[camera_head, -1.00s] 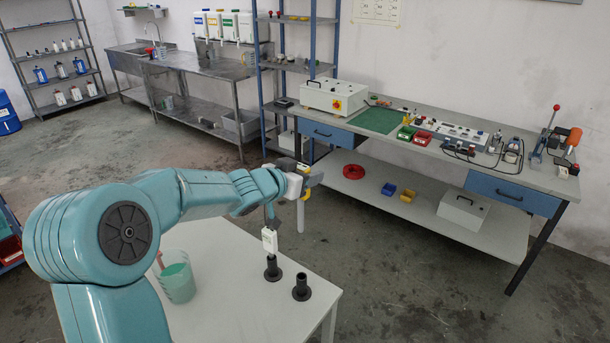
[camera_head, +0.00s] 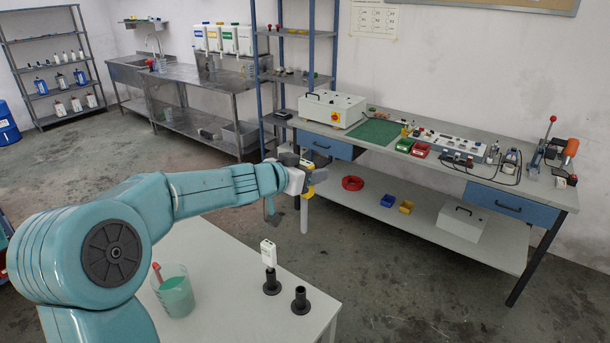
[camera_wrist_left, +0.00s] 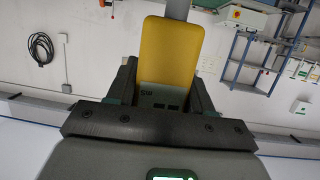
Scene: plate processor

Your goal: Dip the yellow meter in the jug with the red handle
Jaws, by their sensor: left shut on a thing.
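The yellow meter (camera_wrist_left: 172,55) is held between the fingers of my left gripper (camera_wrist_left: 160,98) in the left wrist view. In the head view the left gripper (camera_head: 306,176) is shut on the meter, and its grey probe (camera_head: 304,215) hangs upright above the table's far right part, touching nothing. The jug (camera_head: 176,293) with the red handle (camera_head: 157,272) stands near the table's left side, partly behind my arm. It holds green liquid. The gripper is well to the right of the jug and higher. My right gripper is not in view.
On the white table (camera_head: 225,262) a white meter (camera_head: 268,252) stands in a black holder (camera_head: 271,282). An empty black holder (camera_head: 301,302) is beside it. The tabletop between jug and holders is clear. A workbench (camera_head: 400,150) stands farther back.

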